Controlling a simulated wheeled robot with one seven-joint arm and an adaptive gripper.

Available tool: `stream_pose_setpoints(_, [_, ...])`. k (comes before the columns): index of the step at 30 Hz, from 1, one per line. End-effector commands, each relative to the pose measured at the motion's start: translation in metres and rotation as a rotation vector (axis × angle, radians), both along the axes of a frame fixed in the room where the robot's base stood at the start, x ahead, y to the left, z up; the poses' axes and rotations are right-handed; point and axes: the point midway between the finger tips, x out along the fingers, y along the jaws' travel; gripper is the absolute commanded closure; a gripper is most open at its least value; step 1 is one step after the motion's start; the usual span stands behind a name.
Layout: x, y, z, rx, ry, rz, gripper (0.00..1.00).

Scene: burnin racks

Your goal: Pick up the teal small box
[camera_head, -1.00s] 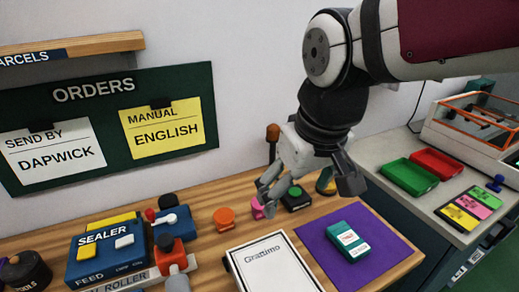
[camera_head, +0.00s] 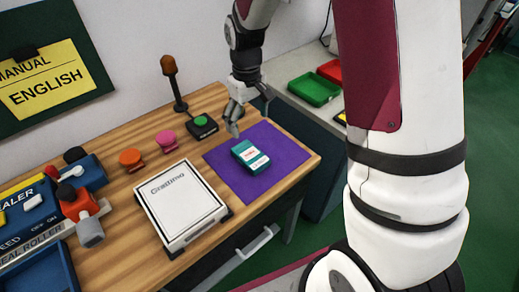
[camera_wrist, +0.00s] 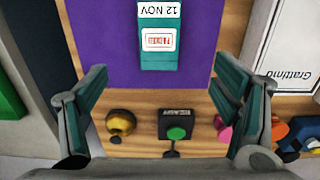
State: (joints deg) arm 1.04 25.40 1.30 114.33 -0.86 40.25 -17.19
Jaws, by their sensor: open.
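The teal small box (camera_head: 250,156) lies flat on a purple mat (camera_head: 286,146) near the right end of the wooden table. It has white labels on top, one reading "12 NOV" in the wrist view (camera_wrist: 160,58). My gripper (camera_head: 248,117) is above the back edge of the mat, behind the box and apart from it. In the wrist view my gripper (camera_wrist: 165,120) has its two fingers spread wide, with nothing between them. The box is at the top of that view, beyond the fingertips.
A white "Grattimo" box (camera_head: 181,203) lies left of the mat. A device with a green button (camera_head: 201,127), a pink knob (camera_head: 167,140), an orange knob (camera_head: 131,159) and an amber lamp (camera_head: 172,80) stand behind. Green (camera_head: 314,89) and red trays are on the right counter.

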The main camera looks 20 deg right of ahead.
Motion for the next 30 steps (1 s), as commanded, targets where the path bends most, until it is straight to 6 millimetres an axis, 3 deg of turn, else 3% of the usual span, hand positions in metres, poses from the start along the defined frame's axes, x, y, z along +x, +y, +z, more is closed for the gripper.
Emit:
stream_pose_setpoints(12, [0.0, 0.0, -0.069, -0.001, 0.005, 0.0, 0.18])
stream_pose_setpoints(22, [0.0, 0.0, -0.094, 0.0, 0.003, 0.0, 0.18])
stream_pose_setpoints(30, [0.002, 0.0, -0.129, 0.0, 0.004, 0.001, 0.18])
